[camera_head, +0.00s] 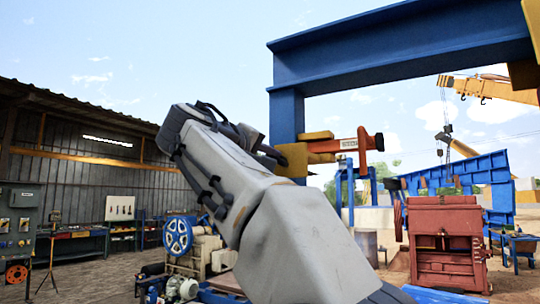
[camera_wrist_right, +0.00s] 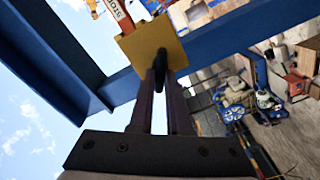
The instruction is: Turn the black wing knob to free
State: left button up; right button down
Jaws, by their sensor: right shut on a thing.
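The black wing knob (camera_wrist_right: 162,57) stands out from a yellow plate (camera_wrist_right: 145,40) in the right wrist view. My right gripper (camera_wrist_right: 161,76) has its two dark fingers closed on the knob, one on each side. In the head view my right arm rises from the bottom and bends back at the top left; its gripper (camera_head: 280,154) ends against the yellow block (camera_head: 296,158) on the blue frame post. The knob itself is hidden there. An orange piece (camera_head: 350,145) with a white label sticks out to the right of the yellow blocks. My left gripper is not in view.
A blue steel frame (camera_head: 400,48) spans overhead, with its post behind the yellow blocks. A red crusher box (camera_head: 445,245) stands at the lower right. A machine with a blue wheel (camera_head: 178,236) stands lower left, before a shed. Open air lies left of the post.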

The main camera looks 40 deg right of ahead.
jog(key=n+p, duration=0.1)
jog(key=n, duration=0.5)
jog(key=shift+f+n, duration=0.1)
jog(key=shift+n, duration=0.2)
jog(key=shift+w, duration=0.1)
dwell(0.4)
jog(key=c, duration=0.9)
grip_release()
jog(key=shift+a+f, duration=0.1)
jog(key=b+v, duration=0.3)
jog(key=v, duration=0.7)
jog(key=shift+a, duration=0.1)
